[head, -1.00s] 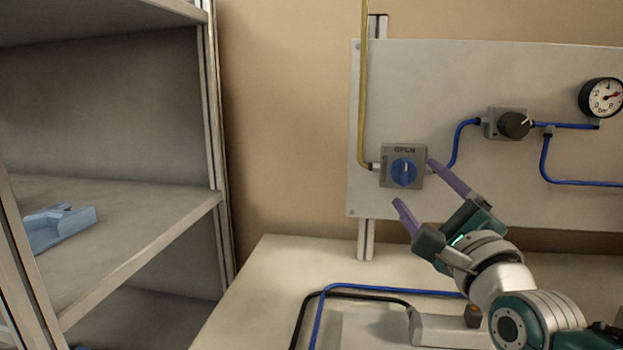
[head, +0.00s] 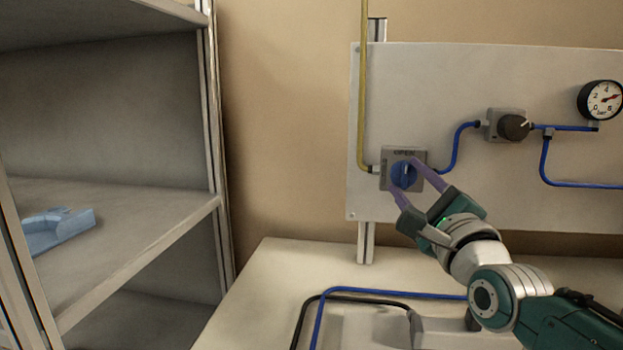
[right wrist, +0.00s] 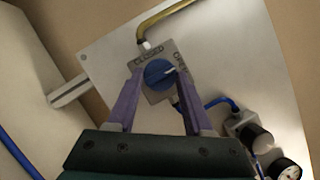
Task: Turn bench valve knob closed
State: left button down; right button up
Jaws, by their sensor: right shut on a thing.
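The blue valve knob (head: 403,174) sits on a grey plate (head: 388,156) marked OPEN, fixed to the pale wall panel. In the right wrist view the blue knob (right wrist: 158,73) shows between the fingers, and its white pointer line is toward the OPEN word; CLOSED is printed on the adjoining side of the grey plate (right wrist: 160,97). My right gripper (head: 407,175) is at the knob with its purple fingers on either side, shut on it. In the right wrist view the right gripper (right wrist: 157,82) also flanks the knob. My left gripper is not in view.
A yellow pipe (head: 363,90) and a blue hose (head: 456,145) join the valve. A dark regulator knob (head: 513,127) and a pressure gauge (head: 600,100) are to the right.

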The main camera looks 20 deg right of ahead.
grip_shut()
jog(key=shift+r+n+g+p, duration=0.3)
jog(key=shift+n+p, duration=0.85)
jog(key=shift+n, duration=0.05)
jog(key=n+g+p, duration=0.1)
jog(key=n+p, duration=0.2)
jog(key=n+g+p, duration=0.1)
jog(key=n+p, duration=0.2)
jog(key=r+n+g+y+p, duration=0.1)
jog(key=n+p, duration=0.2)
jog(key=shift+g+p, duration=0.3)
jog(key=shift+p, duration=0.05)
jog(key=n+g+p, duration=0.1)
jog(key=n+p, duration=0.1)
jog(key=shift+w+a+n+h, duration=0.1)
jog(key=shift+n+h, duration=0.2)
jog(key=shift+f+n+g+h+p, duration=0.1)
jog(key=shift+n+g+h+p, duration=0.4)
jog(key=shift+n+p, duration=0.4)
